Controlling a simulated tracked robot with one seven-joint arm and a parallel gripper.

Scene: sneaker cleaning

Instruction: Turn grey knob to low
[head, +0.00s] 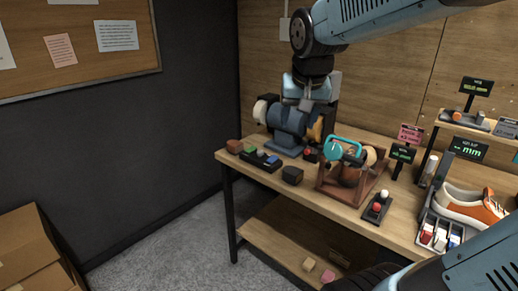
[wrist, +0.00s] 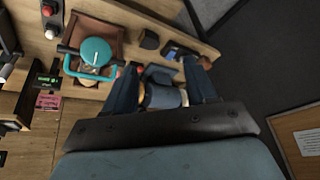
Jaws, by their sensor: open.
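I cannot tell for certain which control is the grey knob. A small dark control box (head: 377,208) on the bench front carries a red button and a pale grey knob (head: 384,194); the knob also shows at the left of the wrist view (wrist: 50,33). Another small box on the upper right shelf has an orange knob (head: 468,117) and a greyish one beside it. No "low" mark is readable. My gripper (head: 304,106) is open and empty above the blue bench machine (head: 288,120). In the wrist view my gripper (wrist: 160,70) has its fingers apart, with the machine between and beyond them.
A wooden stand with a teal-handled tool (head: 345,149) sits mid-bench. A button box (head: 262,158) and a dark block (head: 292,175) lie left of it. An orange and white sneaker (head: 470,205) and a bottle rack stand right.

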